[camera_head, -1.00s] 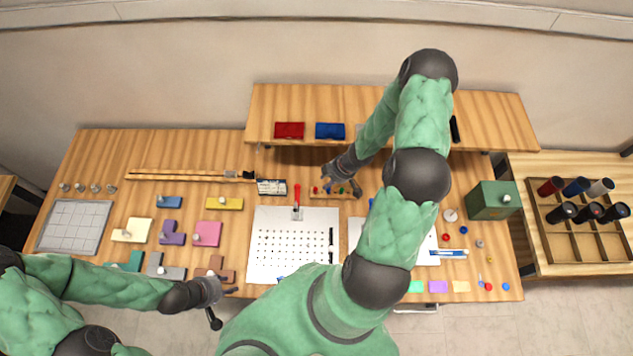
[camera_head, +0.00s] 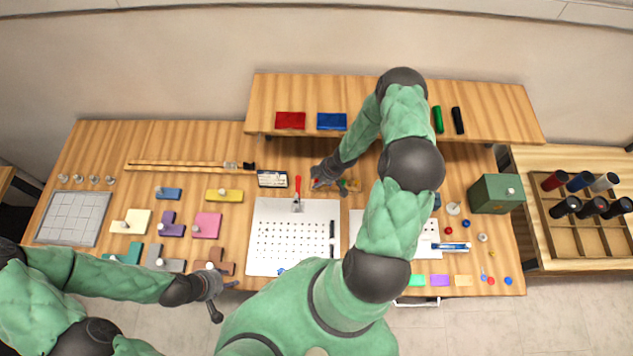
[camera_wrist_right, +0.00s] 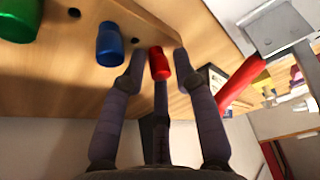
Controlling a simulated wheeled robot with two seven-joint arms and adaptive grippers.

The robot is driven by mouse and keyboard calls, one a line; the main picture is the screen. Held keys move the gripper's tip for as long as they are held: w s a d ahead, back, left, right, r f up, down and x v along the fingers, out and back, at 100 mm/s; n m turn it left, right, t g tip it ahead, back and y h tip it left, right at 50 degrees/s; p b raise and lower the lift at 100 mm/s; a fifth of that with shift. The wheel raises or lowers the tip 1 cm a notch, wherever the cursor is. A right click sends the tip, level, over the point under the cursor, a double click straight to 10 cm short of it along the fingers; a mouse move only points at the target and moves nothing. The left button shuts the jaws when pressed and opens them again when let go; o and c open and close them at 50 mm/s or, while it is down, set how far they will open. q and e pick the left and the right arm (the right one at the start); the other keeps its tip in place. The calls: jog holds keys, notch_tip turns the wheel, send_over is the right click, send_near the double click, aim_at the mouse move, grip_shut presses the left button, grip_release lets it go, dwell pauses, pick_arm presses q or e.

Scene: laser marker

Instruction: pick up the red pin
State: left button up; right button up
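The red pin (camera_wrist_right: 158,62) shows in the right wrist view between the fingers of my right gripper (camera_wrist_right: 159,58). The fingers stand apart around it, with a narrow gap on each side. A blue pin (camera_wrist_right: 110,46) and a green pin (camera_wrist_right: 18,20) are to its left on the wooden block (camera_wrist_right: 75,85), which has dark holes. In the head view my right gripper (camera_head: 322,180) is at the left end of the block (camera_head: 352,186) and hides most of the pins. My left gripper (camera_head: 214,295) is open and empty near the table's front edge.
A red-handled tool (camera_head: 297,188) and a small labelled box (camera_head: 271,179) are close to the left of my right gripper. A raised shelf (camera_head: 280,90) is behind it. A perforated white board (camera_head: 293,263) lies in front.

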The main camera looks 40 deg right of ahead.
grip_shut()
dwell(0.3)
jog(key=shift+r, duration=0.85)
pick_arm(q)
notch_tip(320, 180, down, 4)
jog(key=b, duration=0.4)
jog(key=shift+f, duration=0.1)
pick_arm(e)
jog(key=s+a+r, duration=0.9)
jog(key=s+r, duration=0.1)
jog(key=r, duration=0.1)
jog(key=shift+s+r, duration=0.15)
jog(key=shift+s, duration=0.2)
